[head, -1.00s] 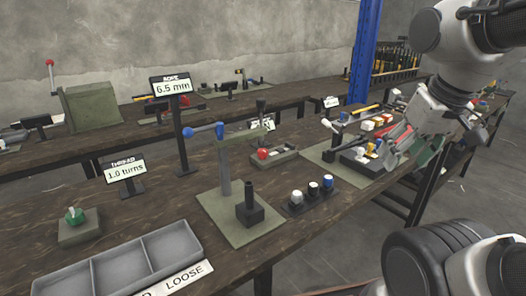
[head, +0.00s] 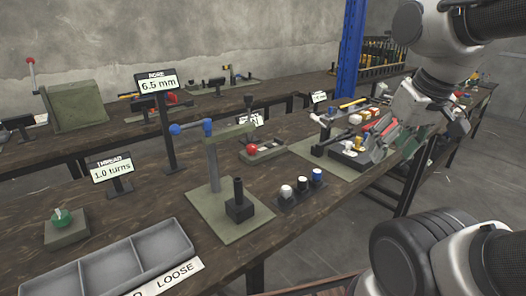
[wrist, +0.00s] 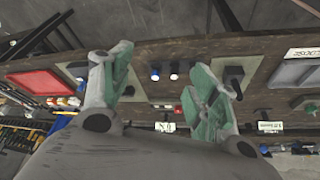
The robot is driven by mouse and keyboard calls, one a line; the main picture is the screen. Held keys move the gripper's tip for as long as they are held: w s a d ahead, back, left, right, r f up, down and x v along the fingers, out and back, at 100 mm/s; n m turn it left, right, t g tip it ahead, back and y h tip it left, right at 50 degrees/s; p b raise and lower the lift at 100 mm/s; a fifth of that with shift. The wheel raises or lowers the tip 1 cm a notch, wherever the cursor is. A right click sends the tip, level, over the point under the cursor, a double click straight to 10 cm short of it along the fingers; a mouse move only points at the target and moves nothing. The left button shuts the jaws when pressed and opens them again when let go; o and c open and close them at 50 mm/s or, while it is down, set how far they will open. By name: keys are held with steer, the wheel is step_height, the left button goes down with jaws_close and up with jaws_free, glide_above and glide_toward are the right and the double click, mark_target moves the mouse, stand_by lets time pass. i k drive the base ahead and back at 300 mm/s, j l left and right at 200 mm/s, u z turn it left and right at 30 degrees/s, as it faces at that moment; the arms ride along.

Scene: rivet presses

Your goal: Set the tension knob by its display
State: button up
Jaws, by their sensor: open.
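No label reading "tension" is legible. A green knob (head: 62,217) sits on a grey-green block at the left of the bench, near a display (head: 111,167) reading THREAD 1.0 turns. A taller display (head: 157,83) reads BORE 6.5 mm. A smaller display (head: 250,119) behind the press is partly hidden, and I cannot read it. A red knob (head: 252,149) sits on a grey base in front of it. My gripper (head: 392,150) is at the right, above the bench and far from the green knob. In the wrist view my gripper (wrist: 171,92) has its fingers apart, nothing between them.
The press (head: 212,165) with a blue-ended lever stands mid-bench. A rack (head: 287,206) with several capped pieces is beside it. A grey compartment tray (head: 185,241) lies at the front left. Tools and parts crowd the bench under my arm. Bare wood shows around the THREAD display.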

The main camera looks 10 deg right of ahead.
mark_target(251, 149)
steer(key=i+l+u, duration=0.2)
steer(key=l, duration=0.2)
steer(key=i+l+u, duration=0.1)
steer(key=l+u, duration=0.15)
steer(key=l, duration=0.15)
steer(key=i+l+u, duration=0.2)
steer(key=l, duration=0.2)
steer(key=l+u, duration=0.2)
steer(key=l, duration=0.25)
steer(key=k, duration=0.05)
